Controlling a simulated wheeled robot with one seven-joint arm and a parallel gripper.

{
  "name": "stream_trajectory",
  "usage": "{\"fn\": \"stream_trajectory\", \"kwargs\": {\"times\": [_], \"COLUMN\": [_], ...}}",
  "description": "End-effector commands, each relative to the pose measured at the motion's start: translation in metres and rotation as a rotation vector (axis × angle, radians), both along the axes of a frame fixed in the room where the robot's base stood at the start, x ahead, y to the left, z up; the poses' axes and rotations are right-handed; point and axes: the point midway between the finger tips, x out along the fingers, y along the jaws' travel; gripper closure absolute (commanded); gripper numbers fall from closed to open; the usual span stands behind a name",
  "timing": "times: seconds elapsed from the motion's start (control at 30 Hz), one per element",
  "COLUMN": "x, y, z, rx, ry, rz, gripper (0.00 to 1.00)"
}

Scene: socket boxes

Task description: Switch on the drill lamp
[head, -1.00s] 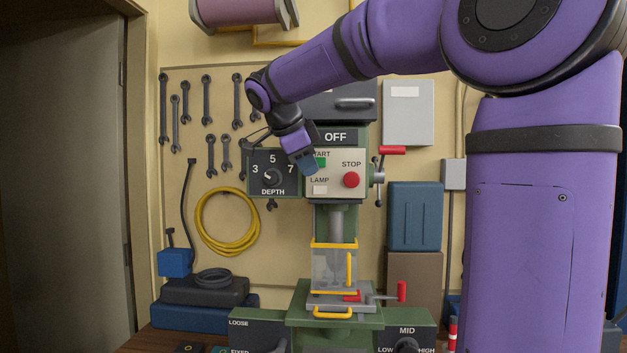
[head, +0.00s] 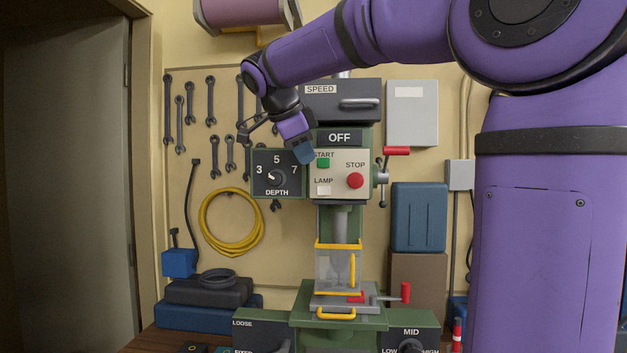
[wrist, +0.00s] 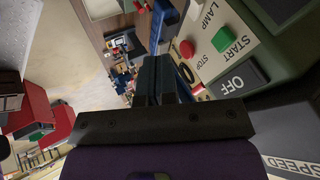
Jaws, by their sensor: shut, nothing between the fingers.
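The drill's control panel (head: 337,187) carries a green START button (head: 323,163), a red STOP button (head: 355,181) and a pale LAMP button (head: 323,190) below its label. An OFF sign (head: 340,138) sits above. My gripper (head: 305,157) is shut and empty, its blue fingers pointing down at the panel's upper left, close to START and above and left of LAMP. Whether it touches the panel is unclear. In the wrist view, the fingers (wrist: 162,75) appear beside the panel, with START (wrist: 223,40) and the LAMP lettering (wrist: 206,17) to their right.
A DEPTH dial (head: 277,176) is left of the buttons. A clear guard with yellow edges (head: 338,268) hangs below. Wrenches (head: 181,125) and a yellow cable coil (head: 231,222) hang on the wall behind.

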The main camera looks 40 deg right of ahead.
Motion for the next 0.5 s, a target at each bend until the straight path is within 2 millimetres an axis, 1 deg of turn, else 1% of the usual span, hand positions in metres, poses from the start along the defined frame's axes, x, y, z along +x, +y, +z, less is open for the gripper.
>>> {"fn": "stream_trajectory", "kwargs": {"times": [0.3, 0.5], "x": [0.0029, 0.0033], "y": [0.0050, 0.0055], "z": [0.0027, 0.0029], "rx": [-0.002, -0.003], "ry": [-0.001, 0.000], "rz": [0.055, 0.060], "gripper": [1.00, 1.00]}}
